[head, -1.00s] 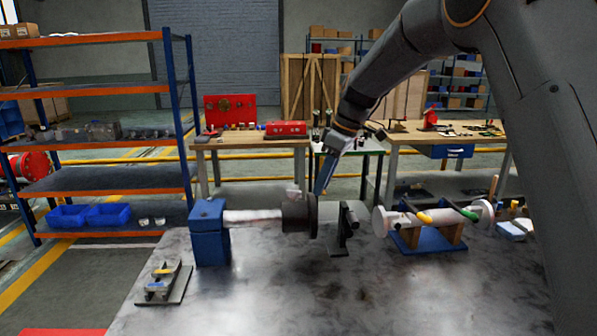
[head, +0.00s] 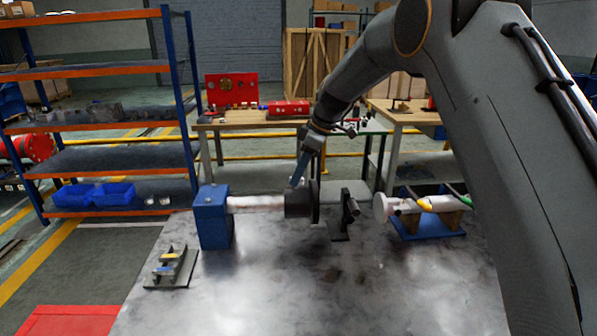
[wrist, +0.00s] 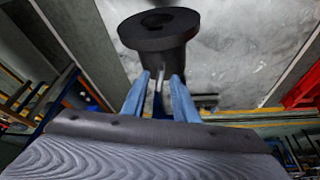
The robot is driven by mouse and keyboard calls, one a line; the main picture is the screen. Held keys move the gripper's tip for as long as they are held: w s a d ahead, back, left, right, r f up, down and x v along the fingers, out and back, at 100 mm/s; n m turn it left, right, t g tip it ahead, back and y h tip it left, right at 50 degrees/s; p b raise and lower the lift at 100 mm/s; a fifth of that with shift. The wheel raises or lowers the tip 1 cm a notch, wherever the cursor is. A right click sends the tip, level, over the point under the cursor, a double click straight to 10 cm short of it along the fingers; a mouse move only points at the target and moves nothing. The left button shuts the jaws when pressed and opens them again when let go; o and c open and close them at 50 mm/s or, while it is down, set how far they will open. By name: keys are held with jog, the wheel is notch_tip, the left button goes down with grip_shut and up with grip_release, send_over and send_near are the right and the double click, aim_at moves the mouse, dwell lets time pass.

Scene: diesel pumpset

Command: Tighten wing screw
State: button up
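The wing screw (wrist: 158,79) shows in the wrist view as a thin, light grey upright piece beside the dark round coupling (wrist: 160,32). My gripper (wrist: 159,80) has its two blue fingers on either side of the screw, with a gap visible to each finger, so it looks open around it. In the head view, my gripper (head: 296,184) points down at the top of the dark coupling (head: 299,204), at the right end of a pale shaft (head: 256,203). The screw cannot be made out there, and contact with the fingers cannot be told.
A blue block (head: 214,218) carries the shaft's left end. A dark bracket (head: 338,212) stands just right of the coupling. A small fixture (head: 172,268) lies front left, and a pale cylinder on a blue stand (head: 428,228) is at right. The front of the grey table (head: 270,295) is clear.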

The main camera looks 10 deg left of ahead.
grip_shut()
